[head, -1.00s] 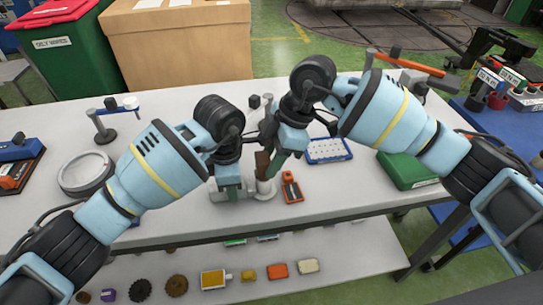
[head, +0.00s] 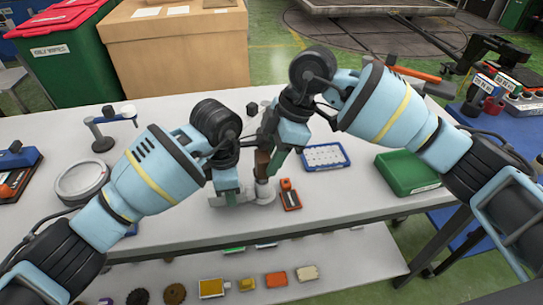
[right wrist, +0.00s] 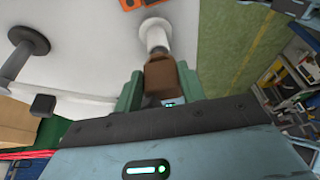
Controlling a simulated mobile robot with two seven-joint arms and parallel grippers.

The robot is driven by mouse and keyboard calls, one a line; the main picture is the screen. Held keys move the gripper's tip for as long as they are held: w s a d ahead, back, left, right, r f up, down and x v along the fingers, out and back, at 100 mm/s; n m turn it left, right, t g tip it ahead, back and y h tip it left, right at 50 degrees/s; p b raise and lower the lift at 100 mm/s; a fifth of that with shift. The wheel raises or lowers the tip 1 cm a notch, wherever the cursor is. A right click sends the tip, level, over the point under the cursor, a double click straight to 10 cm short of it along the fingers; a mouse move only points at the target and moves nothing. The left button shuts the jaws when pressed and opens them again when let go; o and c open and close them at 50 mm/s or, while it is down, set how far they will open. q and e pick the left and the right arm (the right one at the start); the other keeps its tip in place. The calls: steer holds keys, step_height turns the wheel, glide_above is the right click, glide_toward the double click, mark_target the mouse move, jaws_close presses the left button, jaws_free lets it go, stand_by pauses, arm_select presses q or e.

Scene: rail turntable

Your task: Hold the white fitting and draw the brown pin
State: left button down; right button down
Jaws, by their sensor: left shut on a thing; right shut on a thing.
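The white fitting (head: 265,190) stands upright on the pale bench top near its front edge. My left gripper (head: 240,196) is shut on it from the left, low over the bench. The brown pin (head: 262,164) is at the top of the fitting. My right gripper (head: 272,160) comes from above right and is shut on the pin. In the right wrist view the brown pin (right wrist: 161,78) sits between the green fingers, with the white fitting (right wrist: 155,34) in line just beyond it. I cannot tell how deep the pin sits.
An orange-and-black tool (head: 289,195) lies just right of the fitting. A blue tray (head: 326,157) and a green bin (head: 408,173) are further right. A round white-rimmed dish (head: 82,181) and a small stand (head: 102,140) are at left. A lower shelf holds several small parts.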

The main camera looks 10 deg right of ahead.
steer(key=shift+n, duration=0.3)
steer(key=shift+s+a+r, duration=0.1)
steer(key=shift+a+r, duration=0.15)
steer(key=shift+r, duration=0.5)
steer(key=shift+s+a+r, duration=0.1)
steer(key=shift+a+r, duration=0.15)
steer(key=shift+r, duration=0.55)
steer(key=shift+a+r, duration=0.25)
steer(key=shift+r, duration=0.5)
steer(key=c, duration=0.8)
jaws_free()
steer(key=shift+o, duration=0.2)
steer(key=shift+y, duration=0.3)
steer(key=d+v, duration=0.1)
steer(key=v, duration=1)
steer(key=shift+w+d+f, duration=0.15)
steer(key=shift+d+f, duration=0.1)
